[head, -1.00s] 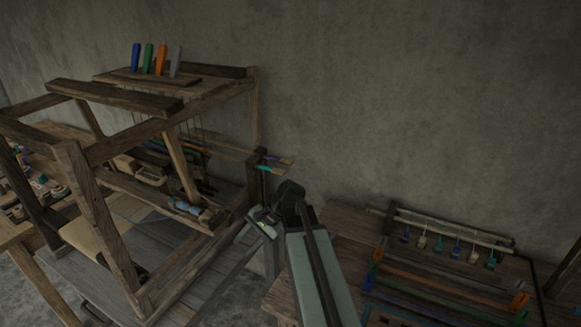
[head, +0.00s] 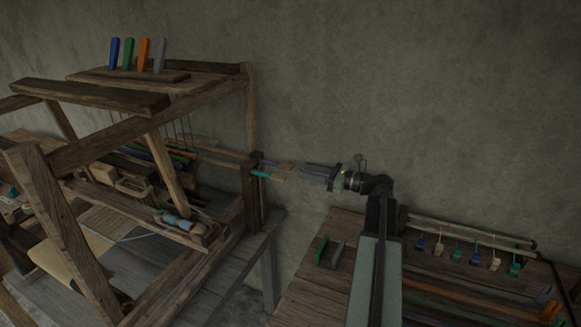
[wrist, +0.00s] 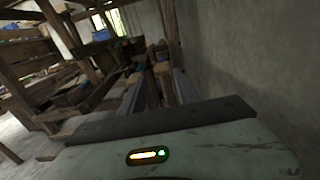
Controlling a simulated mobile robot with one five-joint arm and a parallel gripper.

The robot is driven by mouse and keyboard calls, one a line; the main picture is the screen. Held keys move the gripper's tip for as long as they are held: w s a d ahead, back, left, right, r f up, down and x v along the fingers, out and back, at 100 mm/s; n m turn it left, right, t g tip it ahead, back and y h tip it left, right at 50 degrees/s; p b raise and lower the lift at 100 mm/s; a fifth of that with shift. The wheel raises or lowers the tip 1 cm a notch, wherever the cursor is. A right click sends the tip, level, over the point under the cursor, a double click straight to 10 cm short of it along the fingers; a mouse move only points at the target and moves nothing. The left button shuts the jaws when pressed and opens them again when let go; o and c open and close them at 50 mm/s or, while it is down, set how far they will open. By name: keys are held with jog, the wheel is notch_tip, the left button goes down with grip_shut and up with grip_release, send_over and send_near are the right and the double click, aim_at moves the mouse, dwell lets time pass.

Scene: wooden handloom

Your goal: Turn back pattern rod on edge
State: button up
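Several pattern rods stick out of the loom's right side post (head: 253,195) in the head view. Their ends show a teal tip (head: 260,174), a tan-orange tip (head: 286,167) and a purple tip (head: 268,162). My gripper (head: 304,170) points left at these ends, its two grey fingers level with them and close to their tips. The fingers look parted, with nothing clearly between them. In the wrist view the two fingers flank a gap, with small coloured rod ends (wrist: 161,69) beyond. Which rod is on edge is too small to tell.
The loom frame (head: 165,120) fills the left, with blue, green, orange and grey upright pieces (head: 144,54) on top. A side table (head: 310,290) at the right holds green and grey pieces, coloured rods and a rack with hanging tags (head: 470,240). The wall is close behind.

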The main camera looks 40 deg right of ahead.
aim_at(293, 167)
jog(key=x, duration=0.7)
jog(key=shift+w+d, duration=0.15)
jog(key=shift+c, duration=0.4)
grip_shut()
